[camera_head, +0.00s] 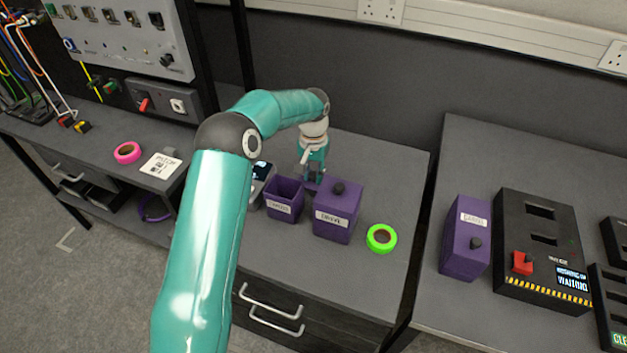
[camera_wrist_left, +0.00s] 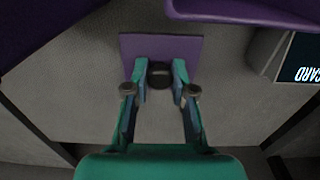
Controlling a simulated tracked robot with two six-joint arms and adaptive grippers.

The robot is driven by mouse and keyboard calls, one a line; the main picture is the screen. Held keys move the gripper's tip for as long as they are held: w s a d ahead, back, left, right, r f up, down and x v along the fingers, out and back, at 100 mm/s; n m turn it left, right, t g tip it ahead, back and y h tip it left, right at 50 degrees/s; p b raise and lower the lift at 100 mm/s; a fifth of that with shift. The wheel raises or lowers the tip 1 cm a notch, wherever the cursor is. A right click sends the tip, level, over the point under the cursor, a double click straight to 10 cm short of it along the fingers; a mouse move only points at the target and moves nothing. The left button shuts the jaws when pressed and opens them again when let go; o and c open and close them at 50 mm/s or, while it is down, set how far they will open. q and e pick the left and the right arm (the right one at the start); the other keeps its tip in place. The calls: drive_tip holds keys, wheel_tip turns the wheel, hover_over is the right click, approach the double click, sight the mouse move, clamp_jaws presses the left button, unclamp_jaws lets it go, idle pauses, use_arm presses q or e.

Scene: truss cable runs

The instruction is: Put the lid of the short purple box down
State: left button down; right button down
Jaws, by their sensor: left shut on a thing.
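The short purple box (camera_head: 284,211) stands open on the middle bench, with a white label on its front. Its rim also shows at the top of the left wrist view (camera_wrist_left: 245,15). My left gripper (camera_head: 314,177) is behind the boxes, pointing down. In the left wrist view its fingers (camera_wrist_left: 160,88) are shut on the dark knob (camera_wrist_left: 160,75) of a flat square purple lid (camera_wrist_left: 160,45). The lid is beside the box, apart from its opening. I cannot tell whether it touches the bench top. My right gripper is in neither view.
A lidded purple box (camera_head: 337,217) stands right of the short box, with a green tape roll (camera_head: 381,238) beyond it. A small device with a screen (camera_head: 260,172) is to the left. Another purple box (camera_head: 465,245) stands on the right bench. The back right of the middle bench is clear.

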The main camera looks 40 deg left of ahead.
sight(313, 180)
use_arm(q)
drive_tip(key=shift+f, duration=1.6)
drive_tip(key=shift+f, duration=0.15)
drive_tip(key=c, duration=1)
unclamp_jaws()
drive_tip(key=shift+o, duration=0.2)
